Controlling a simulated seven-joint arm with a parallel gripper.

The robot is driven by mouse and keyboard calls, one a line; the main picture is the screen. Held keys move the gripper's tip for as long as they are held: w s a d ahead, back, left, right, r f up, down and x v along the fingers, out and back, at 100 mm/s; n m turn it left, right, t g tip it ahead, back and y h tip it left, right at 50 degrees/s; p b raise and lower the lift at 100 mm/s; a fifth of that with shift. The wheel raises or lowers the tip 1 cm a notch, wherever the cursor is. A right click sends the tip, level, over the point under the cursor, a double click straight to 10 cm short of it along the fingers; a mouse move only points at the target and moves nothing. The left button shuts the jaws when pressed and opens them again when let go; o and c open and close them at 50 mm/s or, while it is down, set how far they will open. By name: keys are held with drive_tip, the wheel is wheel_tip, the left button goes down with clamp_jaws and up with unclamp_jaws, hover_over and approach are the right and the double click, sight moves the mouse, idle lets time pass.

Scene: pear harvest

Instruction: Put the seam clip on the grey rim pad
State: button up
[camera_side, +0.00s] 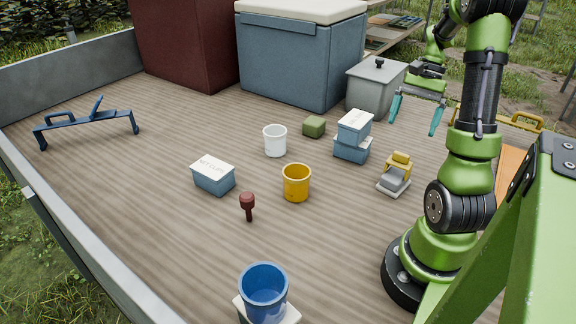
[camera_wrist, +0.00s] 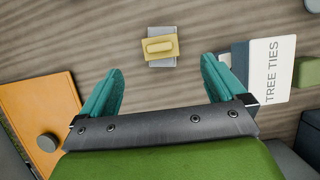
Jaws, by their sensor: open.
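A yellow piece with a raised block on top (camera_side: 398,168), which looks like the seam clip, rests on a flat grey block (camera_side: 391,186), which looks like the grey rim pad. In the wrist view the yellow piece (camera_wrist: 160,46) lies across the grey block (camera_wrist: 162,62), with grey showing on both sides. My gripper (camera_side: 414,124) is open and empty, raised above the deck and apart from them. In the wrist view the yellow piece is ahead of the gap between the teal fingers (camera_wrist: 162,72). Whether the yellow piece is fixed to the grey block I cannot tell.
Stacked blue boxes (camera_side: 352,144), labelled TREE TIES in the wrist view (camera_wrist: 268,68), stand close left of the yellow piece. A grey lidded bin (camera_side: 376,90) is behind. A yellow cup (camera_side: 297,183), a white cup (camera_side: 275,141) and a green block (camera_side: 314,127) stand further left.

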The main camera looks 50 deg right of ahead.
drive_tip(key=w+a+r+n+t+h, duration=0.1)
drive_tip(key=w+a+r+n, duration=0.2)
drive_tip(key=a, duration=0.4)
drive_tip(key=w+a+r+n+t+h, duration=0.1)
drive_tip(key=w+a+r+n+h, duration=0.15)
drive_tip(key=w+a, duration=0.35)
drive_tip(key=s+a+r+n+t+y, duration=0.1)
drive_tip(key=a+n+t, duration=0.4)
drive_tip(key=a, duration=1.3)
drive_tip(key=r+n, duration=0.1)
drive_tip(key=n, duration=0.2)
drive_tip(key=shift+r, duration=0.2)
